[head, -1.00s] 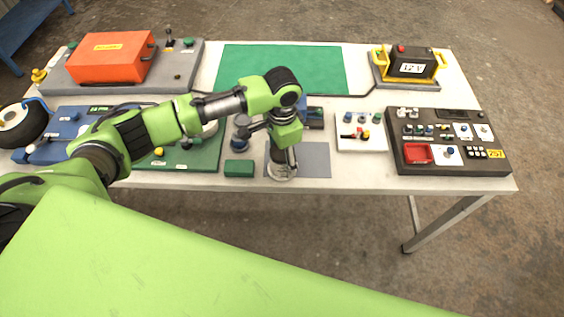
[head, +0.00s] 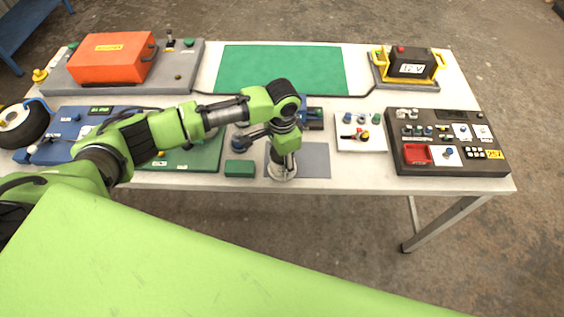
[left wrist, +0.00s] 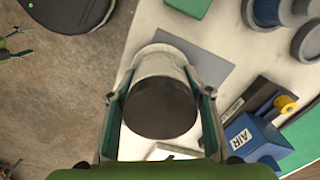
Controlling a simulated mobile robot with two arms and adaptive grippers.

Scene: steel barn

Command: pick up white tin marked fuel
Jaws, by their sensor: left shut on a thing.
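A pale, whitish round tin (left wrist: 160,62) with a dark top stands between my left fingers in the left wrist view. In the head view its pale lower part (head: 281,174) shows under my left gripper (head: 284,157), near the table's front edge at the left side of a grey mat (head: 316,160). My left gripper is shut on this tin, one finger on each side, in the left wrist view (left wrist: 160,112). No writing on the tin can be read. My right gripper is not in view.
A green block (head: 239,168) lies just left of the tin. Round blue-grey knobs or lids (left wrist: 294,10) and a blue block marked AIR (left wrist: 248,138) are near. A white switch plate (head: 360,138) and a dark control panel (head: 449,142) are to the right.

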